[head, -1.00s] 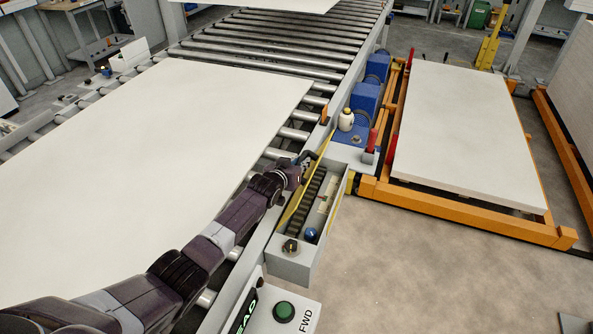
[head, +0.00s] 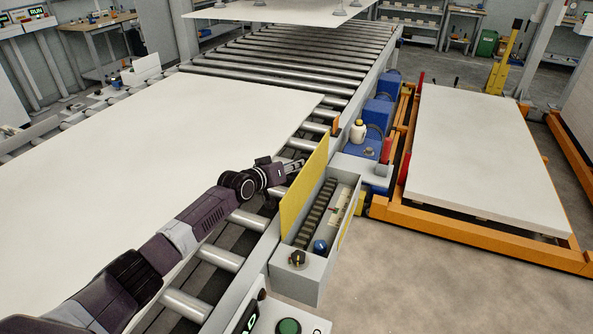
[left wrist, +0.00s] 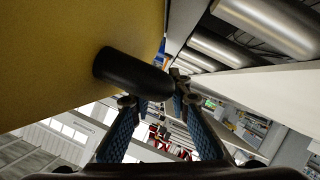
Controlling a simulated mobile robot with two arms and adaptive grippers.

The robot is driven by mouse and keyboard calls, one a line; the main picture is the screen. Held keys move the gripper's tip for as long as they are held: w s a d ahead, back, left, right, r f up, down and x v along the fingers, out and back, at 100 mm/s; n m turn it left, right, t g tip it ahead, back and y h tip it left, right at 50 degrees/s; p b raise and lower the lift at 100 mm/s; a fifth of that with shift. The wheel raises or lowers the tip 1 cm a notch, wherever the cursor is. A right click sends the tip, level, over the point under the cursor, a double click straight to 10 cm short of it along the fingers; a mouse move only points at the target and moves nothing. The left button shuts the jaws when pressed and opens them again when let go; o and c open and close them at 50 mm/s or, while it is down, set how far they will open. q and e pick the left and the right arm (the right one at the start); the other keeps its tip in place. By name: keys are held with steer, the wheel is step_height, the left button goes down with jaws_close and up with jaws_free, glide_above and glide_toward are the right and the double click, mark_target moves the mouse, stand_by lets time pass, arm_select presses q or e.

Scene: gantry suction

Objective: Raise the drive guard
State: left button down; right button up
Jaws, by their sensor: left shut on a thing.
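The drive guard (head: 304,188) is a yellow panel standing up along the roller side of an open grey drive box (head: 300,277). Inside the box show a dark chain (head: 316,213), a blue round part (head: 320,246) and a black knob (head: 297,258). My left gripper (head: 295,166) is at the guard's roller side. In the left wrist view, the guard (left wrist: 50,50) fills the upper left, and its black cylindrical handle (left wrist: 133,72) lies at the fingertips of my left gripper (left wrist: 156,98), which is shut on it. My right gripper is not in view.
A large white board (head: 170,140) lies on the roller conveyor (head: 290,55) beside my left arm. A white bottle (head: 358,130) and blue motors (head: 377,112) stand behind the box. An orange frame (head: 480,230) carries a white stack (head: 485,160) at right. Floor in front is clear.

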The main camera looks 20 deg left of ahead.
arm_select(q)
steer(key=shift+a+f, duration=0.15)
steer(key=shift+f, duration=0.1)
steer(key=c, duration=2.1)
jaws_free()
steer(key=v, duration=1.2)
steer(key=shift+r, duration=0.1)
